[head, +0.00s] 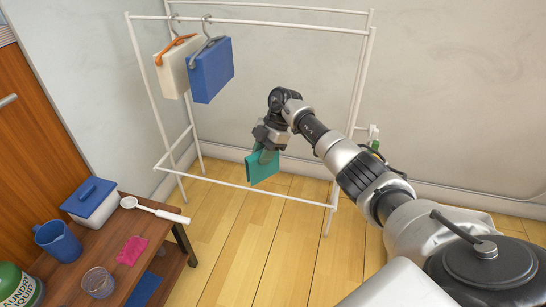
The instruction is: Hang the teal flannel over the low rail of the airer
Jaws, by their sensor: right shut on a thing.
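The teal flannel (262,168) hangs from my right gripper (266,149), which is shut on its upper part. In the head view the flannel overlaps the line of the low rail (225,182) of the white airer (362,85). Its lower edge shows at about the height of the rail in the picture. I cannot tell whether the flannel touches the rail. My left gripper is not in view.
A cream item (176,68) and a blue item (212,71) hang on hangers from the airer's top. A wooden bench (165,232) at lower left holds a lidded box (90,200), a blue jug (58,241), a pink cloth (132,250) and a glass (98,282). The floor beside it is clear.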

